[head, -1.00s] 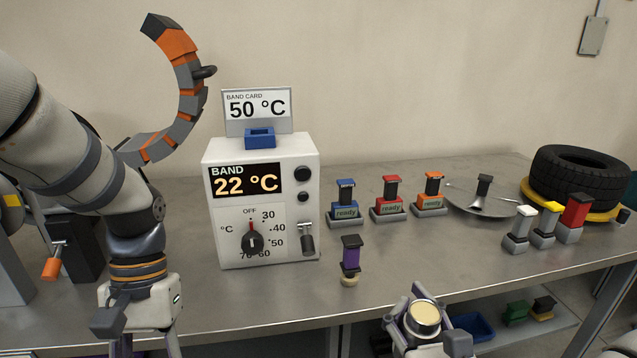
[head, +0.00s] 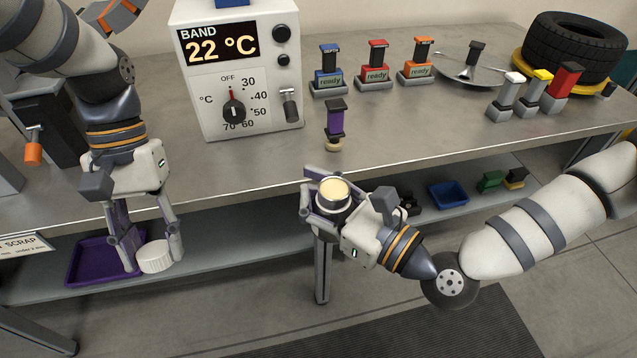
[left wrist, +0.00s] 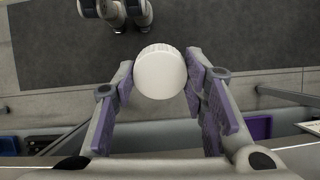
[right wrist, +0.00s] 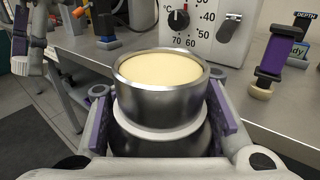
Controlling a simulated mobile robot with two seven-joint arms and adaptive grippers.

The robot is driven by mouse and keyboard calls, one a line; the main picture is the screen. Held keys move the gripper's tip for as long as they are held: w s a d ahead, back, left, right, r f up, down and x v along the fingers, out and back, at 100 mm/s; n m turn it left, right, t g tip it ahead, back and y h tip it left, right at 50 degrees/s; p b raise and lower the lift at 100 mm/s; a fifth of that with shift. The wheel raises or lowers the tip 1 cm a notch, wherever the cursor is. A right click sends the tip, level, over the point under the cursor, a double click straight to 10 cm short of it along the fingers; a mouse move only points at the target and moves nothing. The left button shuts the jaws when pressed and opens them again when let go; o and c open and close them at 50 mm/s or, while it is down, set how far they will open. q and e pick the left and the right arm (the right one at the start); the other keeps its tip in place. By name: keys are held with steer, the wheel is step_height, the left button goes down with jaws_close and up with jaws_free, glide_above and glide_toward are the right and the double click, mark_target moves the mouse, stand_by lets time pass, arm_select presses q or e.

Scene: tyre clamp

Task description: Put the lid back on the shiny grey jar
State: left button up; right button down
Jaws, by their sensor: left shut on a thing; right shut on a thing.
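The shiny grey jar (right wrist: 150,100) is open at the top and shows a cream-coloured content in the right wrist view. My right gripper (head: 330,192) is shut around the jar and holds it upright in front of the bench edge; the jar also shows in the head view (head: 332,207). My left gripper (head: 152,250) is shut on a white ribbed lid (head: 155,257), left of the jar and lower in the picture. The lid is between the purple finger pads in the left wrist view (left wrist: 160,72). The lid and the jar are well apart.
The bench (head: 260,160) carries a white heater box (head: 205,125), a purple-handled brush (head: 335,125), several coloured tools and a tyre (head: 575,48). A purple tray (head: 90,268) and a blue bin (head: 448,195) are on the lower shelf. The space between my grippers is clear.

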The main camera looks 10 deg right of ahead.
arm_select(q)
steer(key=w+d+r+m+t+y, duration=0.1)
steer(key=d+r+m+t, duration=0.1)
steer(key=d+m, duration=0.3)
steer(key=w+d+r+m+t+y, duration=0.1)
steer(key=d+r+m, duration=0.2)
steer(key=d, duration=0.4)
step_height(320, 180, up, 8)
steer(key=m+t+h, duration=0.2)
steer(key=m, duration=0.6)
glide_above(335, 189)
steer(key=shift+f, duration=0.1)
steer(key=shift+f, duration=1.9)
steer(key=shift+f, duration=0.9)
steer(key=shift+f, duration=0.55)
